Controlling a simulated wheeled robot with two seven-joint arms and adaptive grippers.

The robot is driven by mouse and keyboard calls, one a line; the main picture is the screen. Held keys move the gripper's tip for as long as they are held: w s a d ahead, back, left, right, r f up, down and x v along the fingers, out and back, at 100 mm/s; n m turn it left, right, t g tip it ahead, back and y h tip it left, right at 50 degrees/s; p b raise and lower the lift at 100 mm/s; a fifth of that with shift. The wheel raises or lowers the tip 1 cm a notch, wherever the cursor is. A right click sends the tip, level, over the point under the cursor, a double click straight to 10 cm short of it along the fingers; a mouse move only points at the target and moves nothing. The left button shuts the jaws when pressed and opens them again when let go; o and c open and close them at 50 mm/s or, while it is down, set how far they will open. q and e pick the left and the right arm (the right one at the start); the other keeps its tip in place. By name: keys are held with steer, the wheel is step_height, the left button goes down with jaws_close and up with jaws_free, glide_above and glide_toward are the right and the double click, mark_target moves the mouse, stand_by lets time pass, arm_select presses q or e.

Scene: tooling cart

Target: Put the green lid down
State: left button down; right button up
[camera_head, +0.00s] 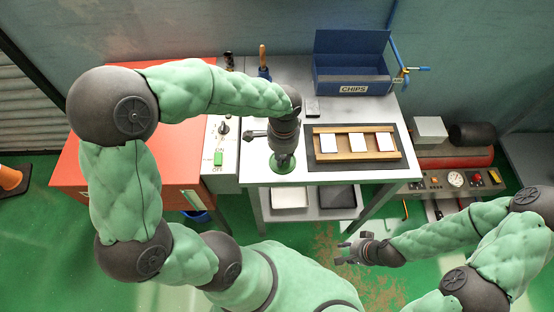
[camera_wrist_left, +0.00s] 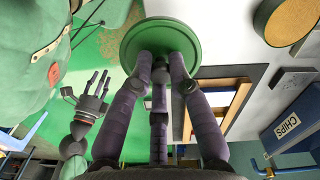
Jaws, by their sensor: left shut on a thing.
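The round green lid (camera_head: 281,168) is under my left gripper (camera_head: 284,157), near the front left edge of the grey worktop (camera_head: 258,178). In the left wrist view the lid (camera_wrist_left: 150,32) shows as a flat disc, with the fingers of my left gripper (camera_wrist_left: 160,68) closed around the middle of it. Whether the lid touches the worktop or hangs above it, I cannot tell. My right gripper (camera_head: 352,250) is empty, with its fingers apart, in front of the cart and low over the green floor. It also shows in the left wrist view (camera_wrist_left: 93,84).
A wooden tray (camera_head: 355,158) with white pieces lies on a dark mat right of the lid. A blue CHIPS bin (camera_head: 350,80) stands at the back right. A switch panel (camera_head: 220,150) is to the left.

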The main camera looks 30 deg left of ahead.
arm_select(q)
steer(key=w+a+f, duration=0.1)
steer(key=w+a+f+b, duration=0.1)
steer(key=f, duration=0.1)
steer(key=a+f, duration=0.1)
steer(key=f, duration=0.1)
steer(key=shift+w+a+f, duration=0.1)
steer(key=shift+w+f, duration=0.05)
steer(key=shift+w, duration=0.25)
steer(key=shift+w+a+f+b, duration=0.1)
steer(key=shift+f+b, duration=0.25)
steer(key=shift+f, duration=0.55)
steer(key=shift+w+a+f+b, duration=0.1)
steer(key=shift+f+b, duration=0.2)
steer(key=shift+f, duration=0.6)
steer(key=shift+f, duration=0.15)
steer(key=c, duration=1.2)
jaws_free()
steer(key=shift+o, duration=0.2)
steer(key=shift+r, duration=0.35)
step_height(320, 180, up, 12)
steer(key=p, duration=0.3)
steer(key=shift+f, duration=0.15)
